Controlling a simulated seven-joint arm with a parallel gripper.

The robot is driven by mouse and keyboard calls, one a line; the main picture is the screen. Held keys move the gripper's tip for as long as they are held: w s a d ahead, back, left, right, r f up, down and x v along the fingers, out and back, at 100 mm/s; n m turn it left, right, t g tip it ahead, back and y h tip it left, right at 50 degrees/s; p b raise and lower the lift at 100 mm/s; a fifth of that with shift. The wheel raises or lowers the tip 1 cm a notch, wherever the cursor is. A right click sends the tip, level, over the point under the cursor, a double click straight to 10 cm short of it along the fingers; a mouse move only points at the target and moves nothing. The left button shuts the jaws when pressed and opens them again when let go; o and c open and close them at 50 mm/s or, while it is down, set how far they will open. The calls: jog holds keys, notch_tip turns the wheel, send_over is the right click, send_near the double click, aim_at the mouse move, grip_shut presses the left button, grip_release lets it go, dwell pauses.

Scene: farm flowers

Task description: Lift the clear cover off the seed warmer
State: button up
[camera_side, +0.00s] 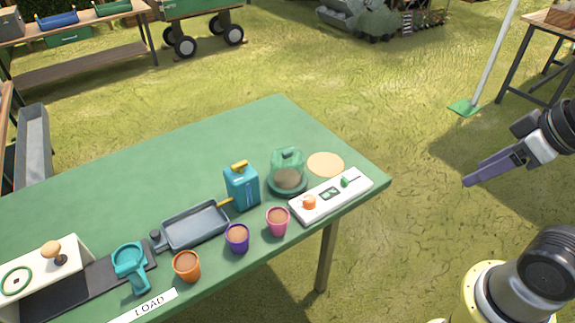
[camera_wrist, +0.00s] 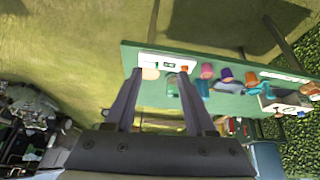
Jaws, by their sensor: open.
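The seed warmer (camera_side: 288,189) stands near the right end of the green table, with its clear green-tinted domed cover (camera_side: 287,160) on top and brown soil showing inside. In the wrist view the warmer and cover (camera_wrist: 172,84) are small and lie between and beyond my fingers, partly by the right finger. My gripper (camera_side: 468,182) is off the table's right end in the side view, well apart from the cover. In the wrist view its two fingers (camera_wrist: 160,74) are spread with nothing between them.
A white panel (camera_side: 330,196) with an orange knob and green switch sits in front of the warmer. A tan disc (camera_side: 325,164) lies to its right. A teal can (camera_side: 241,187) stands close on its left. Pink (camera_side: 278,222), purple (camera_side: 237,239) and orange (camera_side: 187,267) pots line the front.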

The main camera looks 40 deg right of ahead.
jog(key=w+r+n+g, duration=0.1)
jog(key=w+r+n, duration=0.9)
jog(key=r, duration=0.4)
jog(key=n+g+h, duration=0.1)
jog(key=n+g, duration=0.4)
jog(key=n, duration=0.2)
send_over(288, 151)
jog(key=a, duration=0.1)
notch_tip(288, 151, down, 26)
jog(key=shift+s, duration=0.1)
jog(key=shift+d+f, duration=0.2)
jog(key=shift+f, duration=1.25)
jog(key=shift+d+f, duration=0.15)
jog(key=shift+f, duration=1.3)
